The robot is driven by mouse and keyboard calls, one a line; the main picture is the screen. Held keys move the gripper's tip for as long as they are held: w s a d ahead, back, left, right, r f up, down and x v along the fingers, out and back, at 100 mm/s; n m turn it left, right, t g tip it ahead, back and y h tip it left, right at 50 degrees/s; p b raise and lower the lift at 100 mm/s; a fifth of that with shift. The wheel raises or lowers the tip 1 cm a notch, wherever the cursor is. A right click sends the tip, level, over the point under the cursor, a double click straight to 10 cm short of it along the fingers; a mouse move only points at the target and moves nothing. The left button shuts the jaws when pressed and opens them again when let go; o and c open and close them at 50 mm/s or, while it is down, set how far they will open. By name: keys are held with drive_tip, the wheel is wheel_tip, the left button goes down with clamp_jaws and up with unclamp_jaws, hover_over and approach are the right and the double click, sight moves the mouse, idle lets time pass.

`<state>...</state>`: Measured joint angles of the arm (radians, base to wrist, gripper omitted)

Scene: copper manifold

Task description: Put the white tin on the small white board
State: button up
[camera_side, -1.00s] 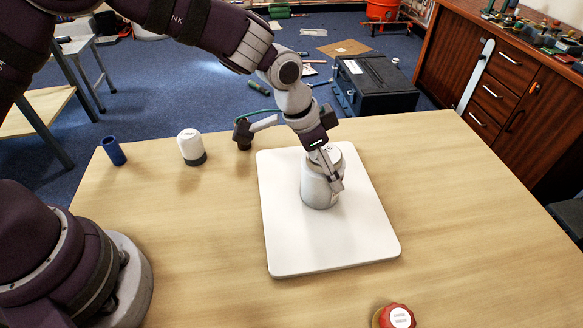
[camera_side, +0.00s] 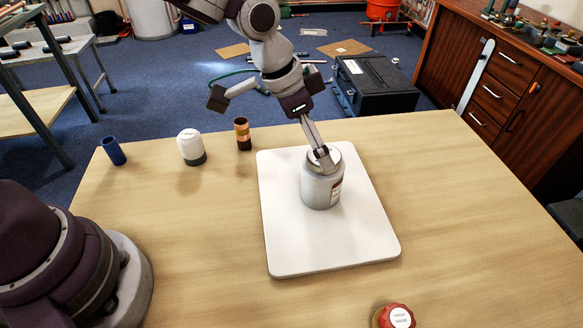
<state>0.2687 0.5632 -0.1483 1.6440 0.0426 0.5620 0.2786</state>
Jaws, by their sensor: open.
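The white tin (camera_side: 318,188) stands upright on the small white board (camera_side: 332,243), towards the board's far half. My gripper (camera_side: 318,150) is open, just above and behind the tin's top. One fingertip overlaps the tin's lid in the picture. I cannot tell whether it touches the tin. The far finger is spread out to the left, clear of the tin.
A blue cup (camera_side: 114,150), a white-and-dark container (camera_side: 191,147) and a copper-and-dark cylinder (camera_side: 243,134) stand along the table's far left side. The right side of the wooden table (camera_side: 460,200) is clear.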

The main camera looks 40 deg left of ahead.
drive_tip(key=v, duration=0.6)
drive_tip(key=s+a+r+n+t+y, duration=0.2)
drive_tip(key=s+a+r+n, duration=0.2)
drive_tip(key=s+a, duration=0.9)
drive_tip(key=n, duration=0.3)
drive_tip(key=shift+s+a+n+y, duration=0.4)
